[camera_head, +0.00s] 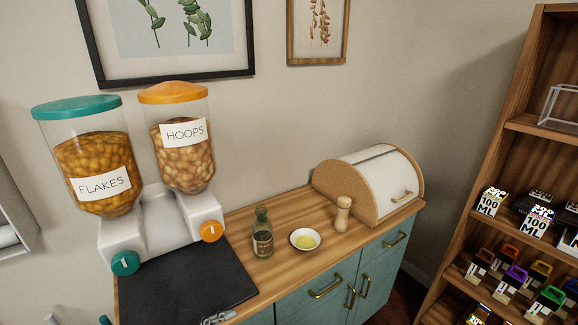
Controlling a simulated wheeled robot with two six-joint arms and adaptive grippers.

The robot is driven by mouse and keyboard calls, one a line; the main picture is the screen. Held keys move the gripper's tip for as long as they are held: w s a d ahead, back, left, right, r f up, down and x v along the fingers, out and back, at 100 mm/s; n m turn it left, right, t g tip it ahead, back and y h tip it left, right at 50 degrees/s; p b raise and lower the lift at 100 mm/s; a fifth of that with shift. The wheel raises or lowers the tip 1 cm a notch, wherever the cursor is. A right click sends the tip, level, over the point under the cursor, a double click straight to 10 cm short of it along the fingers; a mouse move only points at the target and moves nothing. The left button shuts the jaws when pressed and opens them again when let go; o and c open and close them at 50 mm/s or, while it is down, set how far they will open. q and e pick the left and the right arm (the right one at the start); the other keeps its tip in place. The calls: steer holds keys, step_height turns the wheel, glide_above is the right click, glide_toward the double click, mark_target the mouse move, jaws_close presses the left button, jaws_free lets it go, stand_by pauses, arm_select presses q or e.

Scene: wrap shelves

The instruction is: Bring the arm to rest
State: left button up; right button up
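A cereal dispenser with FLAKES (100,185) and HOOPS (185,135) stands on the wooden counter (275,275). To its right are a green bottle (262,235), a white bowl (304,239), a wooden mill (342,215) and a bread box (395,180). A filled shelf (515,95) stands right.

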arm_select(q)
steer(key=s+d+f+m+g+y, duration=0.1)
steer(key=s+f+m+g+y, duration=0.3)
steer(key=s+f+m+y, duration=0.55)
steer(key=a+r+m+g+y, duration=0.15)
steer(key=a+m+y, duration=0.45)
steer(key=a, duration=0.7)
step_height(320, 180, down, 28)
steer(key=s+a+g, duration=0.2)
steer(key=s, duration=0.1)
steer(key=s+a+f, duration=0.1)
steer(key=s+f, duration=1.4)
steer(key=s, duration=0.2)
steer(key=shift+s+a+f+h, duration=0.2)
steer(key=shift+s+h, duration=0.15)
steer(key=shift+h, duration=0.1)
steer(key=shift+g, duration=0.25)
